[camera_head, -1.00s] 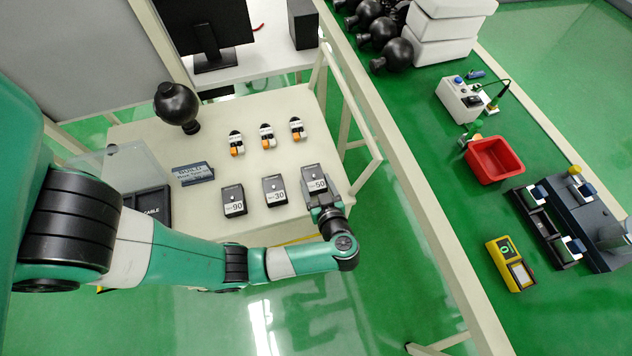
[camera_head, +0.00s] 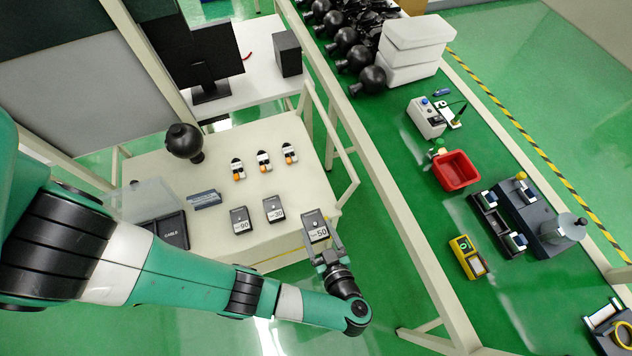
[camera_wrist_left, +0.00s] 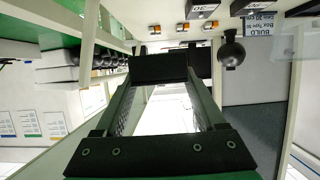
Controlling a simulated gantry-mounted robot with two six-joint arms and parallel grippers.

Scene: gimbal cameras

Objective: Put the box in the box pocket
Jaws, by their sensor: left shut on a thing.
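A dark box labelled 50 (camera_head: 315,223) is at the front right edge of the white cart. My left gripper (camera_head: 324,250) is shut on its near side, and the box stands out past the cart's edge. In the left wrist view the same dark box (camera_wrist_left: 160,68) sits between the fingertips. Boxes labelled 90 (camera_head: 241,221) and 30 (camera_head: 274,209) stand on the cart to its left. No thing is plainly marked as the box pocket. A dark grey fixture (camera_head: 530,208) with slots is on the green bench at right. My right gripper is not in view.
The white cart (camera_head: 222,165) also holds three small orange-tipped parts, a dark sphere (camera_head: 184,143) and a dark tray (camera_head: 168,228). On the green bench are a red bin (camera_head: 456,172) and a yellow meter (camera_head: 467,257). A cream rail (camera_head: 390,190) runs between cart and bench.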

